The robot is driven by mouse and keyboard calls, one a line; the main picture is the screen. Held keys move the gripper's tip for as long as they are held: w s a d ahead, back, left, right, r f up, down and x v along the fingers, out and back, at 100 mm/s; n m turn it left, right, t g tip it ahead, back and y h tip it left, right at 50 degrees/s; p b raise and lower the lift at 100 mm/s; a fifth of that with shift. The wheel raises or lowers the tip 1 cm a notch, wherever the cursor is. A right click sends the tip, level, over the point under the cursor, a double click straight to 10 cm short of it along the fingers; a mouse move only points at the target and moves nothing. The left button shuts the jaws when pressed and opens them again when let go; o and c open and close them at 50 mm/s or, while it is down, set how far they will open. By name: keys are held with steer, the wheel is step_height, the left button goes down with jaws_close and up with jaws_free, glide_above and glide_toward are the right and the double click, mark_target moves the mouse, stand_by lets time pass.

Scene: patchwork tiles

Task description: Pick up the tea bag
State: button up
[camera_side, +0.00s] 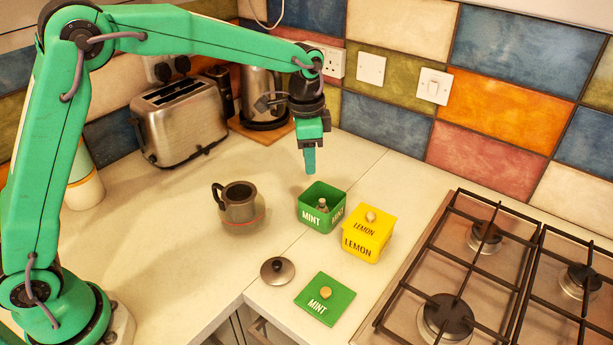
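My gripper (309,164) hangs pointing down above the open green MINT box (312,222), apart from it. Its fingers show edge-on as one narrow teal shape, so I cannot tell whether they are open or shut. I see nothing hanging from them. A small greyish thing (322,204) stands inside the MINT box and may be the tea bag; its lower part is hidden by the front wall. The green MINT lid (318,307) with a wooden knob lies on the counter in front. The yellow LEMON box (362,245) has its lid on.
A round metal lid (277,271) lies near the counter's front edge. The gas hob (470,275) with black grates is at right. A toaster (180,122) and kettle (262,100) stand at the back.

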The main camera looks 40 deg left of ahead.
steer(key=m, duration=0.1)
glide_above(322, 200)
steer(key=shift+g, duration=0.3)
step_height(322, 200, down, 4)
steer(key=shift+f, duration=0.1)
steer(key=shift+f, duration=1.25)
steer(key=shift+f, duration=0.1)
steer(key=shift+f, duration=2.5)
steer(key=shift+c, duration=0.5)
jaws_close()
